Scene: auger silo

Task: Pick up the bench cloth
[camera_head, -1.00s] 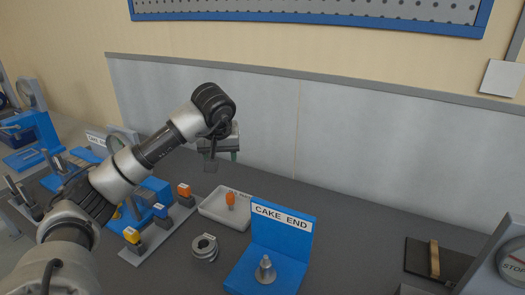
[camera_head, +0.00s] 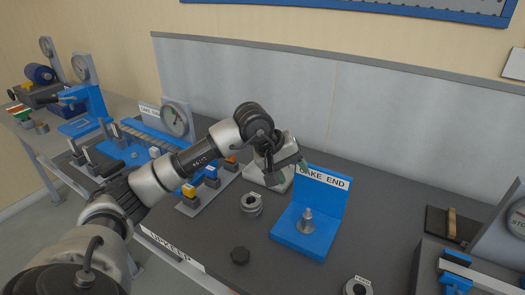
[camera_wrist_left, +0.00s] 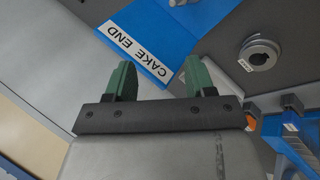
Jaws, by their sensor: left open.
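I cannot make out a bench cloth in either view. My left gripper (camera_head: 289,172) is above the dark bench (camera_head: 377,207), near the blue CAKE END stand (camera_head: 335,207) and over the white tray (camera_head: 255,177), which it partly hides. In the left wrist view its two green fingers (camera_wrist_left: 160,76) are apart with nothing between them. The CAKE END label (camera_wrist_left: 135,44) shows beyond the fingertips there. My right gripper is not in view.
Coloured blocks (camera_head: 189,191) stand at left. A dark board with a wooden bar (camera_head: 452,223) lies at right. Bare bench lies between stand and board.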

